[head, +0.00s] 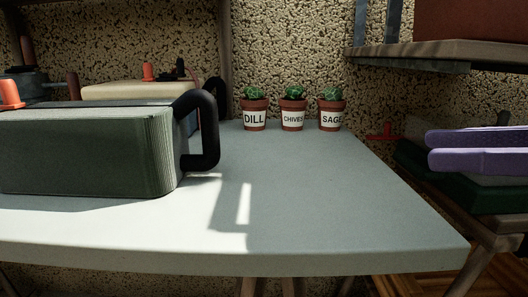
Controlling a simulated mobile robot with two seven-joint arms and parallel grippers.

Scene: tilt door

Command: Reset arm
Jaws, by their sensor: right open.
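My right gripper (431,149) shows at the right edge with two purple fingers pointing left. The fingers are apart with a narrow gap and nothing between them. It is to the right of the pale table (330,220), clear of it in the picture. A grey-green box (80,150) with a black handle (211,130) on its right side stands on the left of the table, cut off by the left edge. My left gripper is not in view.
Small pots labelled DILL (255,118), CHIVES (292,118) and SAGE (331,118) stand along the table's back edge. A wooden shelf (450,54) juts from the wall at upper right. A dark green case (480,192) lies behind my right gripper. The table's middle and right are clear.

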